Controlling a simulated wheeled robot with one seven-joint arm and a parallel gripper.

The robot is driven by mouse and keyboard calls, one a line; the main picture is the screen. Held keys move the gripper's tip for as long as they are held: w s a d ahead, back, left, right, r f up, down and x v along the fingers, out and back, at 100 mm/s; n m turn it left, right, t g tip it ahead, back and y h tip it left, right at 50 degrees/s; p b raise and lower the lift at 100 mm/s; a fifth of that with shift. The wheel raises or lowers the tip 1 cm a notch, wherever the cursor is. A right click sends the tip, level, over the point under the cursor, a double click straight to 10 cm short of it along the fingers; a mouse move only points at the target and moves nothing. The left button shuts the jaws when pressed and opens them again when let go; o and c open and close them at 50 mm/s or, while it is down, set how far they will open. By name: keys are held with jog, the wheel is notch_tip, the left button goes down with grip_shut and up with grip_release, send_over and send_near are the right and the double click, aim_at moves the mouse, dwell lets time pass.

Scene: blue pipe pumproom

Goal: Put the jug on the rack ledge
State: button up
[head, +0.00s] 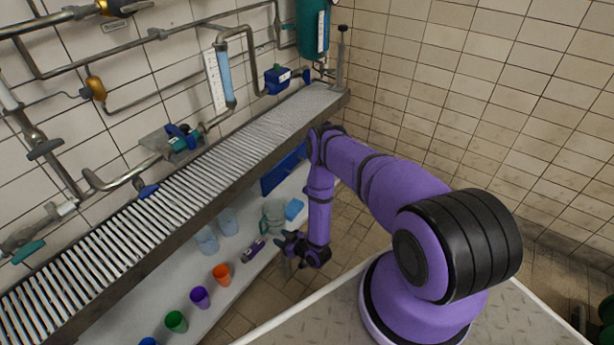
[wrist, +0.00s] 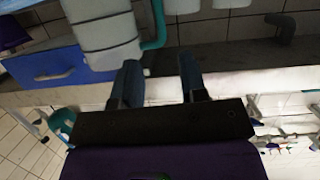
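The jug (head: 273,215) is greenish and translucent and stands on the white lower shelf, beside a small blue block. In the wrist view a pale ribbed body with a teal handle, which looks like the jug (wrist: 100,32), is just beyond my fingers. My gripper (head: 285,245) is in front of the jug, near the shelf's front edge. In the wrist view my gripper (wrist: 160,72) is open, with nothing between its two fingers; the teal handle lies past the tips. The rack ledge (head: 190,185) is a long slatted metal shelf above the lower shelf, along the tiled wall.
On the lower shelf (head: 190,325) are pale blue cups (head: 207,240), an orange cup (head: 221,274), a purple cup (head: 200,297), a green cup (head: 176,321) and a small purple item (head: 253,251). A blue block (head: 294,209) is beside the jug. Pipes and valves hang above the ledge.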

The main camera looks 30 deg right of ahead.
jog(key=w+d+r+n+g+h, duration=0.1)
jog(key=w+d+r, duration=0.1)
jog(key=w+r, duration=0.8)
jog(key=w+d+r+g+h, duration=0.15)
jog(key=w+r, duration=0.45)
jog(key=r, duration=0.7)
notch_tip(320, 180, up, 28)
jog(key=d+m+g+h, duration=0.1)
jog(key=d+g+h, duration=0.1)
jog(key=s+a+r+m+g+h, duration=0.2)
jog(key=s+r, duration=1.8)
jog(key=r, duration=0.3)
jog(key=s+a+r+m+g, duration=0.1)
jog(key=s+r, duration=0.1)
jog(key=s, duration=1.1)
jog(key=s+a+r+m+g+y, duration=0.1)
jog(key=s+r, duration=0.2)
jog(key=s, duration=1.1)
jog(key=shift+a, duration=0.35)
